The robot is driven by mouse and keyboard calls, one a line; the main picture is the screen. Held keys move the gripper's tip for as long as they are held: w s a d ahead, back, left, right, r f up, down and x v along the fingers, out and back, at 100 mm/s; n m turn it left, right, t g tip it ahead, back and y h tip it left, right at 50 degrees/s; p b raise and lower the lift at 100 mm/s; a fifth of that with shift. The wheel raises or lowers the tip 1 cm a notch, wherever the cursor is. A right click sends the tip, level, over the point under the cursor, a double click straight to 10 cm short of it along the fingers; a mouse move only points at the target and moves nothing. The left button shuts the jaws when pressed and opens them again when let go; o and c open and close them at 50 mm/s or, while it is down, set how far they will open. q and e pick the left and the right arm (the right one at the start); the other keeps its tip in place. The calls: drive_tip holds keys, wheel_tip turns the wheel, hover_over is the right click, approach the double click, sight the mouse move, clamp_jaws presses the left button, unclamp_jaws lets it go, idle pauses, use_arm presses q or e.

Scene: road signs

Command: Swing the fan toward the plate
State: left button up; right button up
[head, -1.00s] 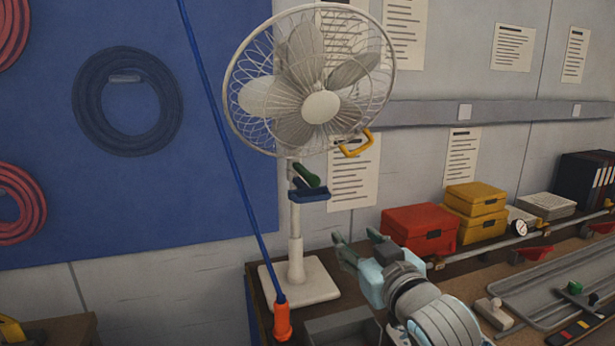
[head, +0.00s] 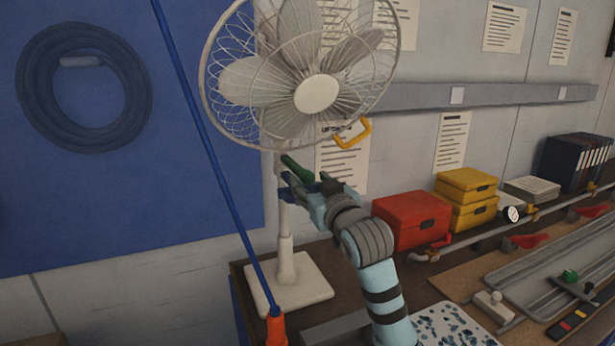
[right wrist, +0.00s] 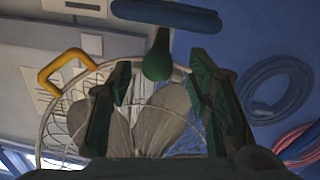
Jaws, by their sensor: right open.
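The white fan (head: 318,95) stands on a pedestal with a square base (head: 290,283) at the bench's left end. A yellow loop handle (head: 352,133) is on its cage's lower right. A green handle (head: 297,168) sits below the head, by a blue bracket on the post. My right gripper (head: 303,193) is open right at the green handle. In the right wrist view, the green handle (right wrist: 157,60) shows between the open fingertips (right wrist: 159,72); contact is not clear. A white plate with blue-grey spots (head: 455,330) lies at the bottom. My left gripper is out of view.
A blue pole with an orange end (head: 276,328) stands left of the fan. A red box (head: 410,218) and yellow boxes (head: 466,197) stand to the right. A metal rail and trays (head: 540,275) lie along the bench. A dark hose (head: 85,85) hangs on the blue board.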

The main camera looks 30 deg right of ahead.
sight(310, 181)
drive_tip(key=w, duration=0.3)
drive_tip(key=shift+w+d, duration=0.1)
drive_tip(key=shift+d, duration=0.15)
drive_tip(key=shift+s, duration=0.25)
drive_tip(key=shift+c, duration=0.3)
drive_tip(key=shift+w, duration=0.1)
clamp_jaws()
